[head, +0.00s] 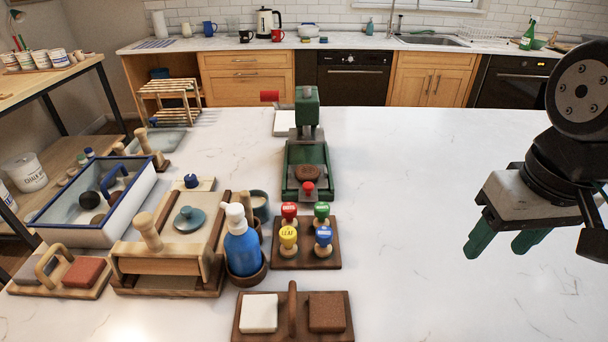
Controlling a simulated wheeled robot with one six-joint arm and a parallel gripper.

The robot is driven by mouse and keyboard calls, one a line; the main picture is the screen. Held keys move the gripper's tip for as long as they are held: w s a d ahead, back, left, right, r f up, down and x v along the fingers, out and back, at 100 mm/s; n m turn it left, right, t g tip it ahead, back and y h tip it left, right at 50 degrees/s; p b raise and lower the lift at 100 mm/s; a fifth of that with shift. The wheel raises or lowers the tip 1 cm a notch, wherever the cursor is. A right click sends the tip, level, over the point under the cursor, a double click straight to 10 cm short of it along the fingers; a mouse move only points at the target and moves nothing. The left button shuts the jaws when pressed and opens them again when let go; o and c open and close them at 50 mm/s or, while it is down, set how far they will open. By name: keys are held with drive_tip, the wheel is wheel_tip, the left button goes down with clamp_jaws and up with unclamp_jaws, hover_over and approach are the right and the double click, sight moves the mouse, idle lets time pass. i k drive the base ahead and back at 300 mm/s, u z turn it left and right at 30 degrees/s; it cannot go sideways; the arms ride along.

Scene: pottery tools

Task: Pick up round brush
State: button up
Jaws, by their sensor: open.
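I cannot single out the round brush for certain in the head view. A blue-rimmed white tray (128,207) at the left holds a dark round item (88,199) and a blue-handled piece (116,181); whether either is the brush is unclear. Upright wooden handles stand near it, one behind the tray (143,141) and one on a wooden stand (147,232). My gripper (504,242) hangs at the right above bare white counter, with its green fingers apart and nothing between them. It is far from all the tools.
A green press (307,165) stands mid-counter. Before it are a board of coloured stamps (306,261), a blue pump bottle (243,248) in a wooden cup, and a wooden caddy (292,312) with white and brown blocks. The counter's right half is clear.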

sight(244, 195)
drive_tip(key=k, duration=1)
drive_tip(key=u, duration=1.8)
drive_tip(key=i, duration=1.4)
drive_tip(key=z, duration=1.85)
